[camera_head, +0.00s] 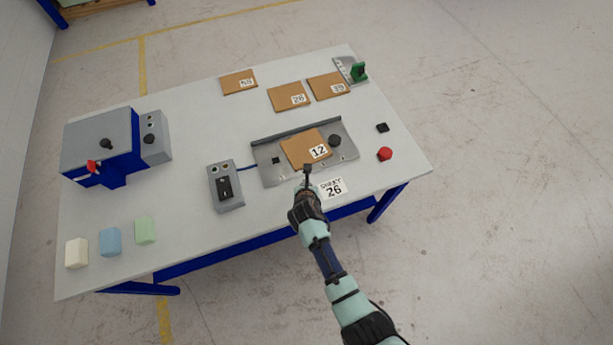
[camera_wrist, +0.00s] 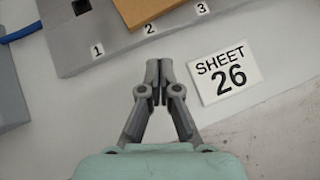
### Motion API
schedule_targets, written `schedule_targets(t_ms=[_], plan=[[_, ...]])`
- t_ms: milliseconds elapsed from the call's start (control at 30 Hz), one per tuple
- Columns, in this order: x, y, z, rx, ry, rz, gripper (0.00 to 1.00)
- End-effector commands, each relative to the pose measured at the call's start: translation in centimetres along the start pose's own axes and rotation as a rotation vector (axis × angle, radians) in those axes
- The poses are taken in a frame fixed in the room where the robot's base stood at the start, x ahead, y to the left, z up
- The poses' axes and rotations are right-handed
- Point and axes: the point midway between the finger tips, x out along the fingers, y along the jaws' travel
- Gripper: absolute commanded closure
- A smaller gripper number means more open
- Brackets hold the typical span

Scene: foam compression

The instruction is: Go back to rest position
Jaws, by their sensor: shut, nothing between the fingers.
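My gripper (camera_head: 307,170) is over the front part of the white table (camera_head: 190,220), near the front edge of a grey metal fixture. In the wrist view its two fingers (camera_wrist: 159,68) are together with nothing between them. A brown sheet labelled 12 (camera_head: 302,148) lies on the grey fixture (camera_head: 268,176). Its lower corner shows in the wrist view (camera_wrist: 140,10). A white card reading SHEET 26 (camera_wrist: 225,76) lies on the table, just right of the fingertips. In the head view the card (camera_head: 332,188) is right of my gripper.
Brown sheets (camera_head: 284,96) lie behind the fixture. A grey switch box (camera_head: 226,188) stands left of it, and a blue-grey machine (camera_head: 100,140) at the far left. Foam blocks (camera_head: 110,240) stand front left. A red button (camera_head: 385,154) and a green part (camera_head: 359,72) are at the right.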

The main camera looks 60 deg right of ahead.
Motion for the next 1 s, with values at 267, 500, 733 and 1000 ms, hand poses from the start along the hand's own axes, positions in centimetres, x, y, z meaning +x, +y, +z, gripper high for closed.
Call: schedule_targets(t_ms=[267, 500, 733, 1000], plan=[[-5.4, 0.0, 0.1, 0.000, 0.000, 0.000, 1.00], [-5.9, 0.0, 0.0, 0.000, -0.001, 0.000, 1.00], [-5.9, 0.0, 0.0, 0.000, -0.001, 0.000, 1.00], [-11.0, 5.4, 3.3, 0.436, -0.012, 0.129, 1.00]])
